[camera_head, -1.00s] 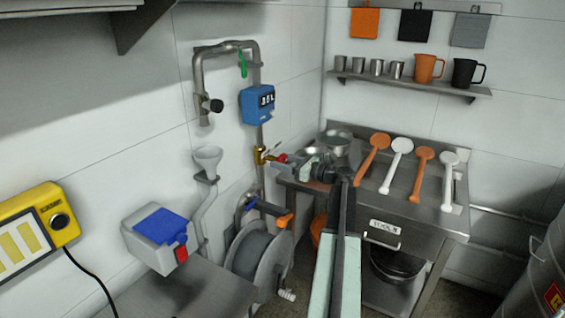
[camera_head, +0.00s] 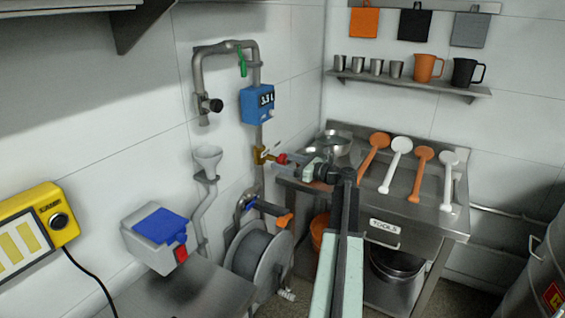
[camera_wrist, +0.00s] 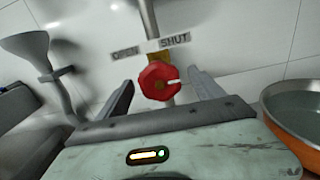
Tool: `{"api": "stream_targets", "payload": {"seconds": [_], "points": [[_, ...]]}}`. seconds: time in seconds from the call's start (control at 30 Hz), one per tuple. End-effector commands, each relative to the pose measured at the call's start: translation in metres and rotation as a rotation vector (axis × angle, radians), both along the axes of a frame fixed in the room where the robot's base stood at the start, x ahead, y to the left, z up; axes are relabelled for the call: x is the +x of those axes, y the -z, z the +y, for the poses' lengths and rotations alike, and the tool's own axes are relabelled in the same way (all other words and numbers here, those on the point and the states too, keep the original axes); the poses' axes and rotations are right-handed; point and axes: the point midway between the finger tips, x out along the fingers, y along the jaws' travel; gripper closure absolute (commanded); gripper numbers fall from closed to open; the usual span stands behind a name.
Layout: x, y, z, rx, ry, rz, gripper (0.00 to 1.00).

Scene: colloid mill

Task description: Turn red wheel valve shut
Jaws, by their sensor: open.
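The red wheel valve (camera_wrist: 159,80) sits between my open jaws in the wrist view, with a white mark on its right side. It shows small and red beside a brass fitting in the head view (camera_head: 282,159). The SHUT label (camera_wrist: 174,40) is above it to the right, and the OPEN label (camera_wrist: 125,53) is above it to the left. My gripper (camera_wrist: 160,92) is open, one finger on each side of the wheel. I cannot tell whether either finger touches it.
A blue meter (camera_head: 257,104) hangs on the pipe above the valve. A metal bowl (camera_head: 334,145) stands on the steel table close to the gripper. A hose reel (camera_head: 258,252) is below the valve. A funnel (camera_head: 207,157) is to the left.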

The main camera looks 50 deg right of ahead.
Motion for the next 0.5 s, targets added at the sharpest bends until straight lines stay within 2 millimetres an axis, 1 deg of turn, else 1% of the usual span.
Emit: {"api": "stream_targets", "payload": {"seconds": [0.1,0.23,0.37,0.5], "points": [[-0.025,0.0,-0.006,0.0,0.004,0.0,0.23],[-0.048,0.0,-0.011,0.0,0.002,0.0,0.23],[-0.061,0.0,-0.015,0.0,0.002,0.001,0.23],[-0.065,0.0,-0.016,0.0,0.0,0.001,0.23]]}}
